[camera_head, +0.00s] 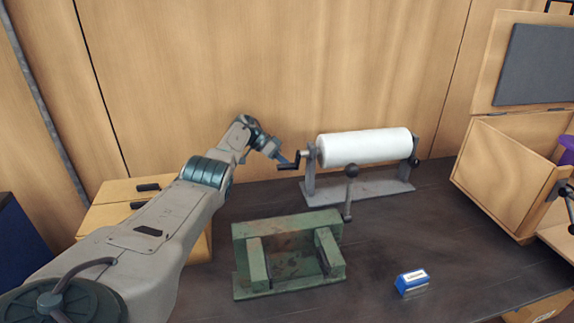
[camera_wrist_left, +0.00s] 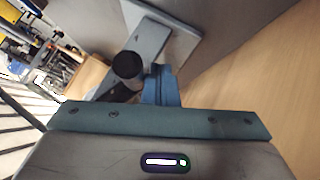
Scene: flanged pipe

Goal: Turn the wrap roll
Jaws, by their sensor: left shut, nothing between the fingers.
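The wrap roll (camera_head: 365,147) is a white cylinder lying level on a grey metal stand (camera_head: 357,193) at the back of the bench. A crank with a black handle (camera_head: 289,166) sticks out at its left end. My left gripper (camera_head: 282,158) is at this crank, with its fingers shut and nothing between them. In the left wrist view the shut blue-grey fingers (camera_wrist_left: 160,84) are close beside a round black knob (camera_wrist_left: 127,65), which looks like the crank handle's end. I cannot tell whether they touch. My right gripper is not in view.
A green metal fixture (camera_head: 288,250) with an upright ball-topped lever (camera_head: 350,190) stands in front of the roll. A small blue-and-white block (camera_head: 411,281) lies at front right. An open wooden box (camera_head: 497,187) stands at right, and wooden drawers (camera_head: 118,191) at left.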

